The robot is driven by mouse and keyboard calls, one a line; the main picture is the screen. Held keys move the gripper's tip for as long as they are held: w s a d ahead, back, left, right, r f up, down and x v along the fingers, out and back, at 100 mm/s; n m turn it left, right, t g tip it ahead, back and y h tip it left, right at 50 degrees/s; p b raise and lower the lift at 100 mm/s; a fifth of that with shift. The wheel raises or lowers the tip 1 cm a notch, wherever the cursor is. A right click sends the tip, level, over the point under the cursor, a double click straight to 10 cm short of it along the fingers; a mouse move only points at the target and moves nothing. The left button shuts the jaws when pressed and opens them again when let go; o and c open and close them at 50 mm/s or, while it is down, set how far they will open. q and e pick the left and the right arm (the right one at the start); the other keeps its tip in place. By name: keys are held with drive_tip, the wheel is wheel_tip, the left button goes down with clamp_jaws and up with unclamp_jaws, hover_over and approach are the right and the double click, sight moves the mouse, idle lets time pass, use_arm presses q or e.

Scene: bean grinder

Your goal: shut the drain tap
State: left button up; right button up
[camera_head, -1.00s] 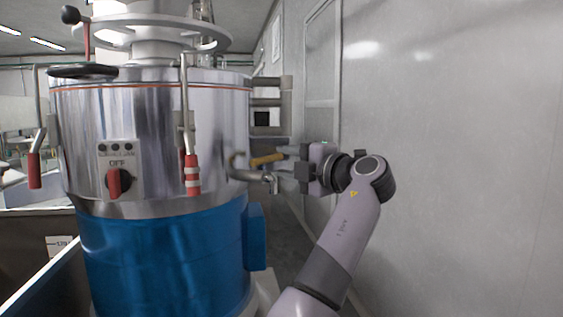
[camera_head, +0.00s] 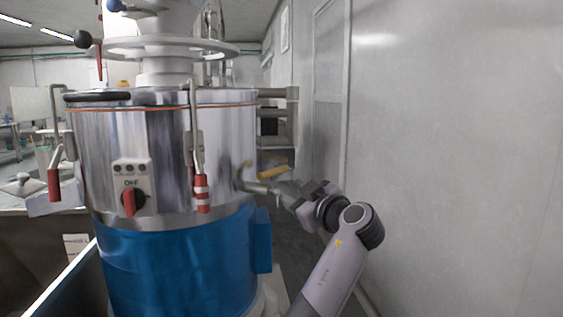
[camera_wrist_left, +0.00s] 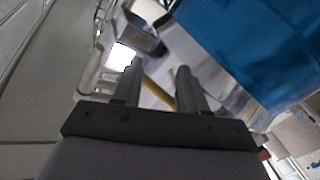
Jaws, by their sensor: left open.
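The drain tap is a bent metal spout (camera_head: 257,187) on the right side of the steel bean grinder (camera_head: 165,165), just above its blue base. Its yellow handle (camera_head: 273,172) sticks out to the right above the spout. My left gripper (camera_head: 283,190) is just right of the spout's end and below the handle, tilted up and left. In the left wrist view the two fingers (camera_wrist_left: 158,68) stand apart, with the yellow handle (camera_wrist_left: 158,93) showing between them, slanted. Whether a finger touches the tap I cannot tell. My right gripper is not in view.
A plain grey wall (camera_head: 455,150) stands close on the right of my left arm. A narrow floor gap runs between grinder and wall. The grinder's front has a red switch (camera_head: 130,201) and red-handled clamps (camera_head: 202,194). A dark bin (camera_head: 40,255) is at lower left.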

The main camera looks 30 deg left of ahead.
use_arm(q)
drive_tip(key=m+t+p, duration=0.1)
drive_tip(key=m+p, duration=0.1)
drive_tip(key=m, duration=0.4)
drive_tip(key=m+t+h+p, duration=0.25)
drive_tip(key=m+p, duration=0.85)
drive_tip(key=m, duration=0.9)
approach(279, 171)
drive_tip(key=x, duration=0.3)
drive_tip(key=shift+y, duration=0.25)
drive_tip(key=x, duration=0.6)
drive_tip(key=shift+w+a+f+p, duration=0.15)
drive_tip(key=shift+w+p, duration=0.05)
drive_tip(key=shift+p, duration=0.2)
clamp_jaws()
